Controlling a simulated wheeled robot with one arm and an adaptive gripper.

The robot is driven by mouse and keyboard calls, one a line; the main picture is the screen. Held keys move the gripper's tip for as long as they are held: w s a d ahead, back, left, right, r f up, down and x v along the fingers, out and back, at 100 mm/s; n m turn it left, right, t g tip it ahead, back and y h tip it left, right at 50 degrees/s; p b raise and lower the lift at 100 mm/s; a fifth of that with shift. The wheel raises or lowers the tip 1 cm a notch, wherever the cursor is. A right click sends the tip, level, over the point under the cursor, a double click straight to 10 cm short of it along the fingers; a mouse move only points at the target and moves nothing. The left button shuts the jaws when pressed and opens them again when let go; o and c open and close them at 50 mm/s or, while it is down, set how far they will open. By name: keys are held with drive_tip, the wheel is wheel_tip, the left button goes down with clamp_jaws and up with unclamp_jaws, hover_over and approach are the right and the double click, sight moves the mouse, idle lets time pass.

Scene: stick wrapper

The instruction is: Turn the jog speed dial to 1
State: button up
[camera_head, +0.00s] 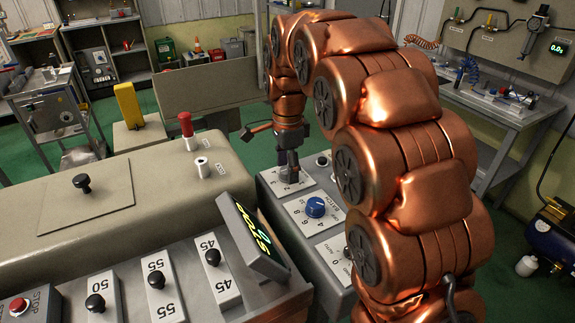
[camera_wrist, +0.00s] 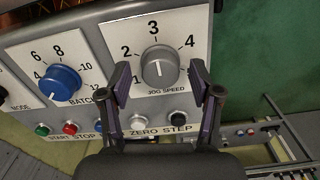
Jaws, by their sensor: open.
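The grey jog speed dial (camera_wrist: 160,67) is on a pale panel plate in the wrist view, with 1, 2, 3 and 4 around it and JOG SPEED below. A pale line shows on its face; I cannot tell exactly which number it points to. My gripper (camera_wrist: 160,77) is open, one finger on each side of the dial in the picture, with visible gaps on both sides. The depth between fingertips and dial is unclear. In the head view my gripper (camera_head: 288,165) is over the far plate of the control box, largely covering the dial there.
A blue batch knob (camera_wrist: 60,82) sits left of the dial; it also shows in the head view (camera_head: 315,207). Below the dial are a white button (camera_wrist: 138,121) and a black button (camera_wrist: 178,117). A tilted green-lettered display (camera_head: 253,236) stands left of the control box.

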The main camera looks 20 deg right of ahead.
drive_tip(key=c, duration=1.1)
drive_tip(key=shift+c, duration=0.2)
drive_tip(key=shift+n, duration=0.3)
drive_tip(key=n+b, duration=0.3)
drive_tip(key=n, duration=0.2)
drive_tip(key=shift+f, duration=0.1)
drive_tip(key=n+b, duration=0.2)
drive_tip(key=n, duration=0.4)
drive_tip(key=shift+n, duration=0.3)
drive_tip(key=n+b, duration=0.1)
drive_tip(key=n, duration=1)
drive_tip(key=shift+n, duration=0.5)
